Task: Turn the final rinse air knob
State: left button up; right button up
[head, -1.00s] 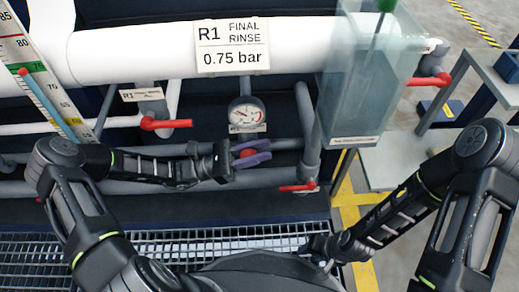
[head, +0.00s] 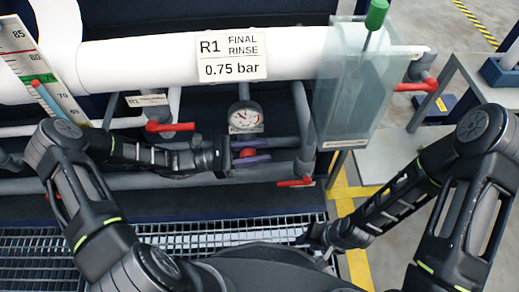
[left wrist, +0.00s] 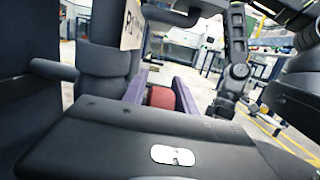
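The red air knob (head: 247,153) sits below the round pressure gauge (head: 243,117) of the final rinse line. My left gripper (head: 252,152) reaches it from the left, with one purple finger above the knob and one below. In the left wrist view the red knob (left wrist: 160,97) fills the space between the two purple fingers (left wrist: 160,92), so the gripper looks shut on it. The gauge's needle is too small to read. My right gripper (head: 318,238) is low at the centre, over the grating's right end; its fingers are not clear.
A white pipe carries the sign "R1 FINAL RINSE 0.75 bar" (head: 232,55). Red-handled valves stand left (head: 170,126), below right (head: 294,182) and far right (head: 416,86). A clear tank (head: 350,90) hangs right of the gauge. Metal grating (head: 170,240) lies below.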

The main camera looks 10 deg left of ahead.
pick_arm(q)
jog(key=p+v, duration=0.1)
jog(key=v, duration=0.6)
jog(key=shift+a, duration=0.4)
jog(key=shift+s+f, duration=0.1)
